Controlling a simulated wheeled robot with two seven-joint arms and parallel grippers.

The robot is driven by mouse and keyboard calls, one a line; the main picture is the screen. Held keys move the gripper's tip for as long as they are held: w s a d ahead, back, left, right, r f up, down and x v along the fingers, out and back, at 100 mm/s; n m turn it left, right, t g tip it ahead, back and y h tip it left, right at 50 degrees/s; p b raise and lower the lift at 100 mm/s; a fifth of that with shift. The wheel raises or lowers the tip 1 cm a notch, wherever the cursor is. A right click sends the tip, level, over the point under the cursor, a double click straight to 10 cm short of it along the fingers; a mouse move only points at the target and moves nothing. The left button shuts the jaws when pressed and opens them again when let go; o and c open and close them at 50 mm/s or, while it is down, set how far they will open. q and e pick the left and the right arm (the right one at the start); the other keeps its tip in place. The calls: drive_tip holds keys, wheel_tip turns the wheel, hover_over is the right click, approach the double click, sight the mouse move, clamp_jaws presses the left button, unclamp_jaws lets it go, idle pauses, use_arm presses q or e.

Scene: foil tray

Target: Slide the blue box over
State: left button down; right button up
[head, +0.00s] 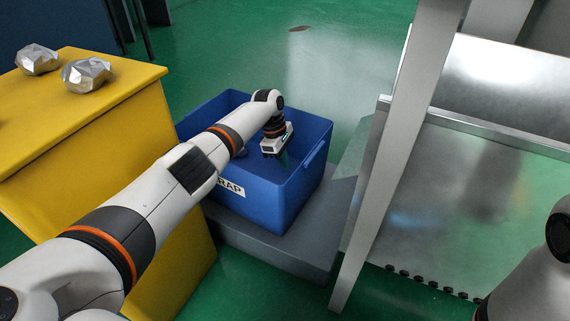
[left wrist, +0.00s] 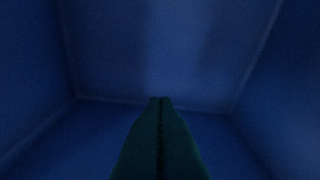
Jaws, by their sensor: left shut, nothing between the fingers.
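The blue box (head: 307,178) is an open-topped bin with a white label ending in "RAP" on its front. It stands on a low grey platform (head: 262,245). My left arm reaches over the box, and the left gripper (head: 283,160) points down inside it, nearer the right side. In the left wrist view the gripper's dark fingers (left wrist: 160,102) are together with nothing between them, and the box's inner walls (left wrist: 180,50) surround them. I cannot tell whether the fingers touch a wall. Something small and greyish in the box is mostly hidden by my arm. My right gripper is out of view.
A yellow cabinet (head: 130,108) stands left of the box, with crumpled foil lumps (head: 87,74) on top. A pale slanted post (head: 398,150) and a metal tray-like surface (head: 465,200) stand to the right. Green floor (head: 225,45) is open behind the box.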

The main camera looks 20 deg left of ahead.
use_arm(q)
drive_tip(key=b+x, duration=0.4)
drive_tip(key=x, duration=0.2)
drive_tip(key=shift+f, duration=0.25)
drive_tip(key=d+b, duration=0.2)
drive_tip(key=d, duration=0.1)
drive_tip(key=shift+r, duration=0.1)
drive_tip(key=shift+d+r, duration=0.1)
drive_tip(key=shift+d, duration=0.3)
drive_tip(key=shift+s+r, duration=0.1)
